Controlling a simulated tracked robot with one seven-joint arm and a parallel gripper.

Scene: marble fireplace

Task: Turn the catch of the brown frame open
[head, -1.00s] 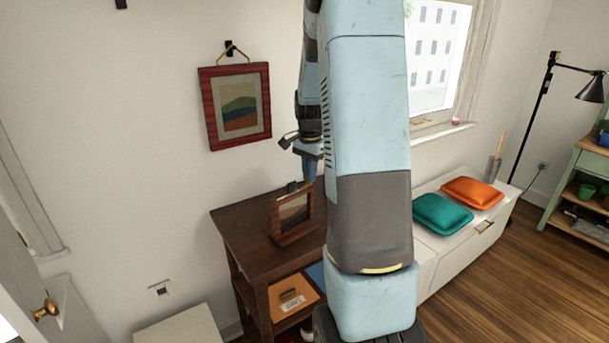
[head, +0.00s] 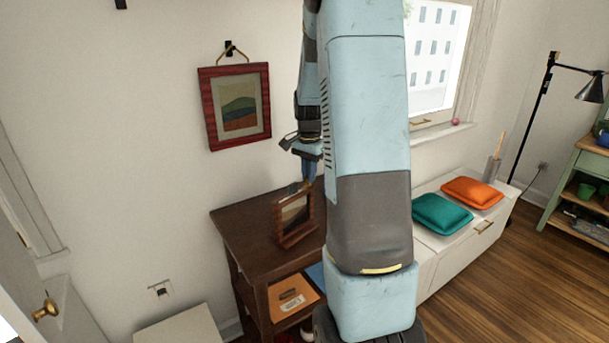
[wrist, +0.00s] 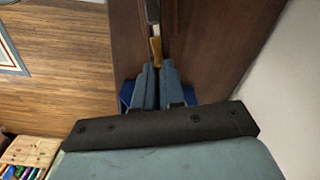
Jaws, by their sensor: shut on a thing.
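The brown frame (head: 293,218) stands upright, leaning slightly, on top of the dark wooden cabinet in the head view, with a picture inside it. My gripper (head: 306,183) points down at the frame's top edge. In the wrist view my gripper (wrist: 156,66) has its blue fingers close together on a small tan piece (wrist: 155,50), which seems to be the catch. A grey part (wrist: 152,12) lies just beyond it. The fingers hide part of the tan piece, and how far it is turned cannot be told.
The dark cabinet (head: 245,225) has open shelves, with an orange item (head: 292,297) on one. A red-framed picture (head: 236,105) hangs on the wall behind. A white bench (head: 480,238) with teal and orange cushions stands to the right. The cabinet top left of the frame is clear.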

